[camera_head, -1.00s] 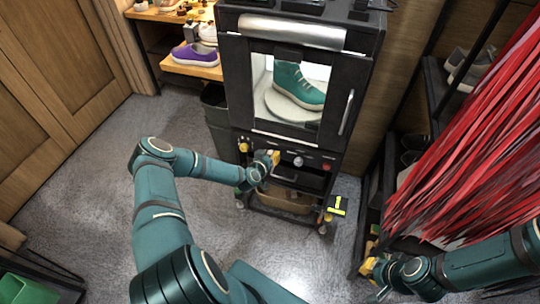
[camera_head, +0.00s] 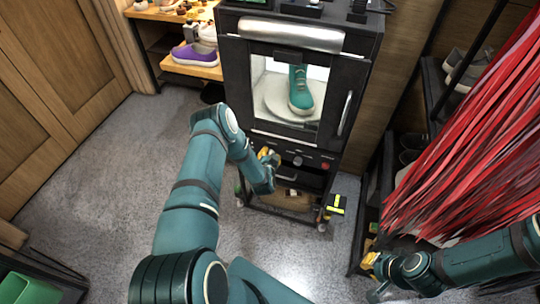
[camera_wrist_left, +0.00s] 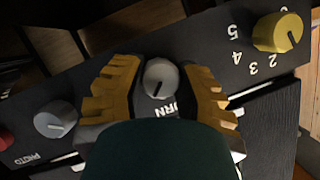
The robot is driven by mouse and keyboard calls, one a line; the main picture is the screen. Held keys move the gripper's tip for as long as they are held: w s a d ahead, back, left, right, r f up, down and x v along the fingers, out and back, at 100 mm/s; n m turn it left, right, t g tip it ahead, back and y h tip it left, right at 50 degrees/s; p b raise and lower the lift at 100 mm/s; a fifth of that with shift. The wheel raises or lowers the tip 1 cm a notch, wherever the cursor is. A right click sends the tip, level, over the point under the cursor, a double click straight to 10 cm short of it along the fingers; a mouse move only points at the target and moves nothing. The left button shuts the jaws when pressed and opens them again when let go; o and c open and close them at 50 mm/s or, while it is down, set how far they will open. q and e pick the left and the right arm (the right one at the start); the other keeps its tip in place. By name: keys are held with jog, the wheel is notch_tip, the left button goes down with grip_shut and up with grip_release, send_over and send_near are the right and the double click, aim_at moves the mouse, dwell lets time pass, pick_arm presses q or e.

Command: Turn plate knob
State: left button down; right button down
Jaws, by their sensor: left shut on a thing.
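The grey plate knob (camera_wrist_left: 161,78), with part of a label ending in "RN" beside it, sits between the yellow fingers of my left gripper (camera_wrist_left: 156,92) in the left wrist view. The gripper is shut on it. In the head view my left gripper (camera_head: 268,156) is at the black control panel below the cabinet window, and my wrist covers part of the panel. Behind the window a teal sneaker (camera_head: 300,92) stands on a round white plate (camera_head: 273,102), toe toward the front. My right gripper (camera_head: 371,264) is at the lower right, away from the cabinet; its opening is unclear.
In the left wrist view, a yellow numbered knob (camera_wrist_left: 277,32) and a grey "PHOTO" knob (camera_wrist_left: 55,120) flank the held knob. A red button (camera_head: 325,166) is on the panel. Red strips (camera_head: 470,150) hang at right. The floor at left is open.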

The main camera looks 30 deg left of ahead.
pick_arm(q)
jog(key=m+y+b, duration=0.1)
jog(key=m, duration=0.1)
jog(key=shift+m+y+b, duration=0.4)
jog(key=shift+a, duration=0.1)
dwell(0.5)
jog(key=c, duration=0.6)
grip_release()
jog(key=shift+s, duration=0.15)
jog(key=v, duration=1.1)
jog(key=shift+s+d, duration=0.3)
